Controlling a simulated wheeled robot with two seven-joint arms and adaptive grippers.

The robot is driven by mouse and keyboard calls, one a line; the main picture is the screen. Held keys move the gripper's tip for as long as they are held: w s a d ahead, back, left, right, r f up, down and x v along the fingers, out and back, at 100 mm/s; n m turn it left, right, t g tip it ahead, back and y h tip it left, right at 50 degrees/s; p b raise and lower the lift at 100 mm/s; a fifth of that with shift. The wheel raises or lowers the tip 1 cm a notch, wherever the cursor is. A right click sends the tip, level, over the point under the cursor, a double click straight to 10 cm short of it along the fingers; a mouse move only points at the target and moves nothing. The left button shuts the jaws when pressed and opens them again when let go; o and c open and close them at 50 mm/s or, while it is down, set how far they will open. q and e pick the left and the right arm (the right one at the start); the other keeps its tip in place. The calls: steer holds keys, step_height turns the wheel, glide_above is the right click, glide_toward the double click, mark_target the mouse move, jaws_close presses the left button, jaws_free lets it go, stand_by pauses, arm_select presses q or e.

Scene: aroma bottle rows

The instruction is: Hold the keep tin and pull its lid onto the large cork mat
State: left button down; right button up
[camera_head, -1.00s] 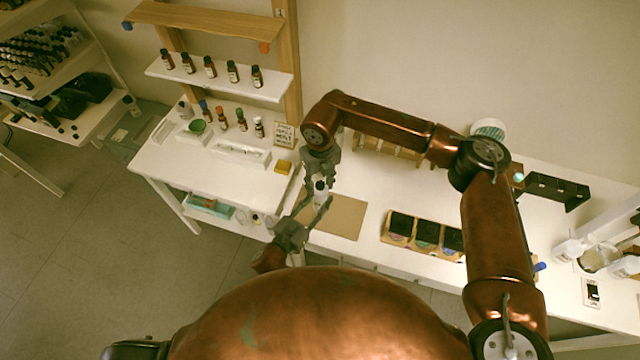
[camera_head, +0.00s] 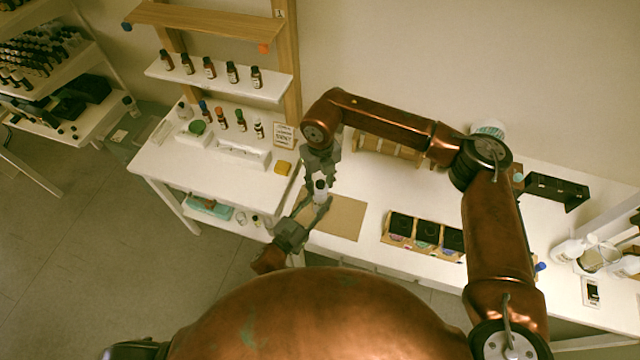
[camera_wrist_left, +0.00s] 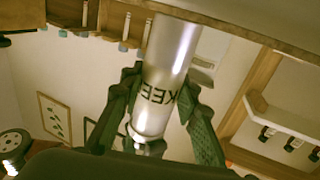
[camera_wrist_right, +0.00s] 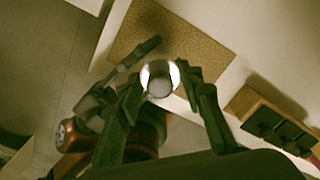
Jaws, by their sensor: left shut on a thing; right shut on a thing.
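The keep tin (camera_head: 320,196) is a small pale cylinder with a dark upper end, held above the large cork mat (camera_head: 343,216). In the left wrist view it is a silver tin (camera_wrist_left: 166,70) with dark lettering, between the fingers of my left gripper (camera_wrist_left: 155,100). My left gripper (camera_head: 317,204) is shut on the tin from the lower left. My right gripper (camera_head: 320,178) comes from above and is shut at the tin's upper end. In the right wrist view the round bright lid end (camera_wrist_right: 160,80) lies between its fingers; any gap between lid and body is hidden.
A wooden tray with dark-topped compartments (camera_head: 425,233) stands right of the mat. Bottles line the white shelf (camera_head: 215,77). Bare mat shows right of the grippers.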

mark_target(320, 183)
arm_select(q)
steer(key=shift+f, duration=0.1)
arm_select(e)
steer(key=shift+r, duration=0.65)
steer(key=shift+r, duration=0.1)
steer(key=shift+r, duration=2)
arm_select(q)
steer(key=c, duration=1.4)
jaws_free()
